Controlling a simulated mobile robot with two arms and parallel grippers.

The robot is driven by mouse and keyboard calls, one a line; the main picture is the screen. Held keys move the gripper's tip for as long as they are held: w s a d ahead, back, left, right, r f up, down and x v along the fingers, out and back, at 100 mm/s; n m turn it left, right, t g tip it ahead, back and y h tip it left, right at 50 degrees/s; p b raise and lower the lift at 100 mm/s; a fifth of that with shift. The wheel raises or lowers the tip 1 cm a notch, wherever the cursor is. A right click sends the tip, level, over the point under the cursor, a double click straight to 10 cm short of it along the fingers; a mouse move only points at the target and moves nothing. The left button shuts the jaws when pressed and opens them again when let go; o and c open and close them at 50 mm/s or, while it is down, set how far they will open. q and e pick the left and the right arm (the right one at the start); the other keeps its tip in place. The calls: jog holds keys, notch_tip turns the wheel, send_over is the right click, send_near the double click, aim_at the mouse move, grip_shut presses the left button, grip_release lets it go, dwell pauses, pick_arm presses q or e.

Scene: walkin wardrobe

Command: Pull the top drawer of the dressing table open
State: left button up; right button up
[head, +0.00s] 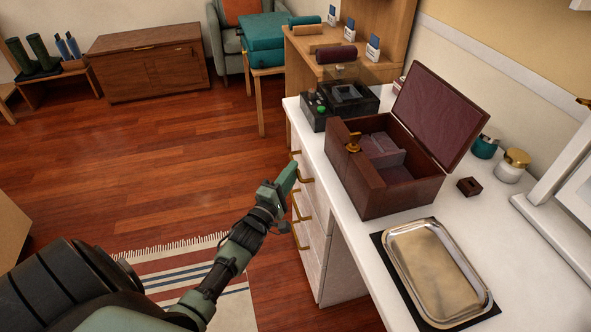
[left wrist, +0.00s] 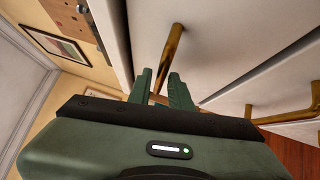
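The white dressing table (head: 335,262) stands on the right in the head view, its drawer fronts facing left. Brass handles show on the drawers; the top drawer's handle (head: 295,154) is partly hidden near my left gripper (head: 290,178). The top drawer (head: 308,172) looks closed. In the left wrist view my left gripper (left wrist: 160,84) has its two green fingers apart, and a brass handle (left wrist: 172,48) runs down into the gap between their tips. Whether the fingers touch it cannot be told. My right gripper is not in view.
On the tabletop are an open dark red jewellery box (head: 370,190), a metal tray (head: 437,262), small jars (head: 513,165) and a black organiser (head: 345,100). A striped rug (head: 215,285) lies on the floor.

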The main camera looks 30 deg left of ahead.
pick_arm(q)
jog(key=shift+w+a+r, duration=0.1)
jog(key=shift+w, duration=1.05)
jog(key=shift+c, duration=0.3)
grip_shut()
dwell(0.3)
